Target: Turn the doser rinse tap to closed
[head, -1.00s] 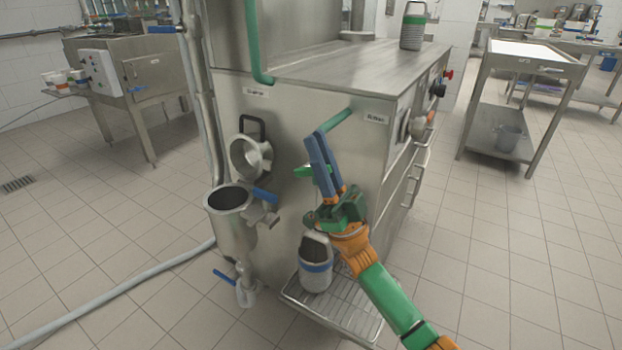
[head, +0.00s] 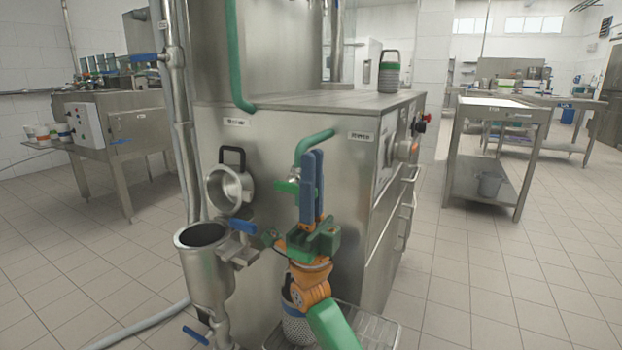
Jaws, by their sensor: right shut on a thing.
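The rinse tap has a green curved pipe (head: 314,139) coming out of the steel machine's front, beside a small label. Its green handle (head: 286,186) shows just left of my right gripper's fingers; the rest is hidden behind them. My right gripper (head: 313,153) is upright in front of the tap, its two blue fingers close together and shut on the handle. The exact contact is hidden by the fingers. My left gripper is not in view.
A steel funnel (head: 203,235) with a blue-handled valve (head: 242,226) stands to the left, below a round port (head: 230,188). Open floor lies to the right.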

